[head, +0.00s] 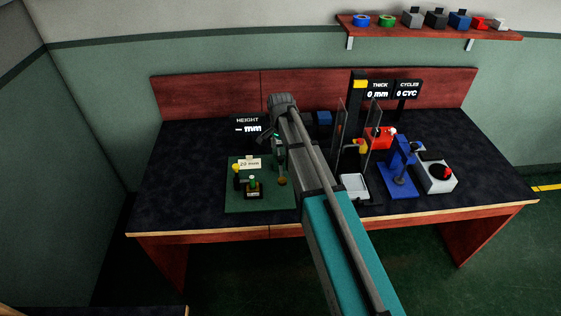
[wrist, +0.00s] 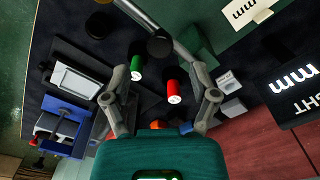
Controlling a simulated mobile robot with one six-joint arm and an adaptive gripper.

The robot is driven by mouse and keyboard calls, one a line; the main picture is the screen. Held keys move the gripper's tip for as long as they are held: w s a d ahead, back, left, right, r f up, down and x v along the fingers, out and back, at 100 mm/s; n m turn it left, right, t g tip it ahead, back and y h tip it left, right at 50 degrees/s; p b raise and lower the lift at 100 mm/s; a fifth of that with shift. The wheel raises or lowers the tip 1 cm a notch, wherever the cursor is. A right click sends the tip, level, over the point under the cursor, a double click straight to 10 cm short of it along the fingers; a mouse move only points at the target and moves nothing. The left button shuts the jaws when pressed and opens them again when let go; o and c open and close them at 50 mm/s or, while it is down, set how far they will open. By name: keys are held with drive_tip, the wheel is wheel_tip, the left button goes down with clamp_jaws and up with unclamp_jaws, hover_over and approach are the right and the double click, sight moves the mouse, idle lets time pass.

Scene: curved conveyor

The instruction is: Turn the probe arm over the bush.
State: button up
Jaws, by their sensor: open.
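A green base plate (head: 232,203) lies at the left of the bench, with a card reading about 20 mm standing on it. A yellow-topped post (head: 236,170), a green-topped piece on a dark block (head: 253,192) and a small brown round piece (head: 282,182) are on the plate; the brown piece may be the bush. In the wrist view a grey bar (wrist: 186,50) with a black round knob (wrist: 160,46) crosses beyond my fingers and looks like the probe arm. My gripper (wrist: 160,103) is open, above the bench near the plate's back edge. My arm hides part of the gauge.
The height display (head: 249,126) stands behind the plate and shows no number. Right of my arm are clear upright panels (head: 341,128), a blue press (head: 400,168) and a grey box with a red button (head: 436,178). The bench's left side is clear.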

sight(281, 157)
drive_tip(key=shift+f+b, duration=1.9)
drive_tip(key=shift+f, duration=0.3)
clamp_jaws()
